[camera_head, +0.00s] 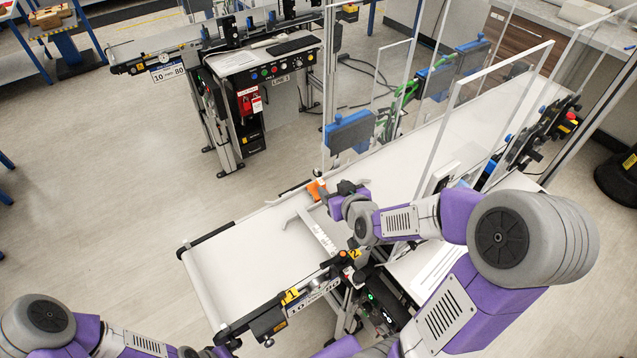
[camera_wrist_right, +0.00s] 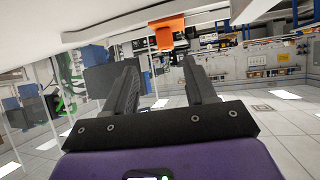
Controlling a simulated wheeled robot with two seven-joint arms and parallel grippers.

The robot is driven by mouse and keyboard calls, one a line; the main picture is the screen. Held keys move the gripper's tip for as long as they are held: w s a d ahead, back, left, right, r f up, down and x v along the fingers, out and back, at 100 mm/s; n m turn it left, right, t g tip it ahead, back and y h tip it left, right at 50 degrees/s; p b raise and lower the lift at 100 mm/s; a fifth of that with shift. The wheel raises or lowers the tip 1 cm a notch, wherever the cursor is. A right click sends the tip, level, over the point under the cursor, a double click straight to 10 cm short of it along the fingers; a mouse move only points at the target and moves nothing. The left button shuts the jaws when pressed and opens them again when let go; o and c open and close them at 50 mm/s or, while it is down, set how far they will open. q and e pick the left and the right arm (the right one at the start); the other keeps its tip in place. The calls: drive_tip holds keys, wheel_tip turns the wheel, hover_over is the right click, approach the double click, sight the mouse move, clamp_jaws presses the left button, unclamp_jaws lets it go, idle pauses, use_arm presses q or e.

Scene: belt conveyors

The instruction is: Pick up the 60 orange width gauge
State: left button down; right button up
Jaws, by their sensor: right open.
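The orange width gauge (camera_head: 316,189) shows as a small orange piece at the far edge of the white belt in the head view; no number on it is legible. In the right wrist view the orange piece (camera_wrist_right: 166,29) is ahead of the fingers, near the top and roughly in line with the gap. My right gripper (camera_head: 332,193) is just right of it in the head view. Its two dark fingers (camera_wrist_right: 161,66) are apart with nothing between them. My left arm shows only at the bottom left, with its gripper out of view.
A metal ruler-like guide (camera_head: 318,232) spans the belt (camera_head: 238,262) close to my right gripper. Clear panels (camera_head: 478,118) and a blue-and-black box (camera_head: 349,131) stand along the belt. Another conveyor station (camera_head: 262,62) is at the back, with open floor (camera_head: 110,180) at left.

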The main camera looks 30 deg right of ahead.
sight(321, 183)
drive_tip(key=shift+x, duration=1.05)
drive_tip(key=shift+a+p+x, duration=0.15)
drive_tip(key=shift+a+x, duration=0.05)
drive_tip(key=shift+x, duration=1.3)
drive_tip(key=shift+a+p+x, duration=0.15)
drive_tip(key=shift+a+x, duration=0.05)
drive_tip(key=shift+x, duration=1.3)
clamp_jaws()
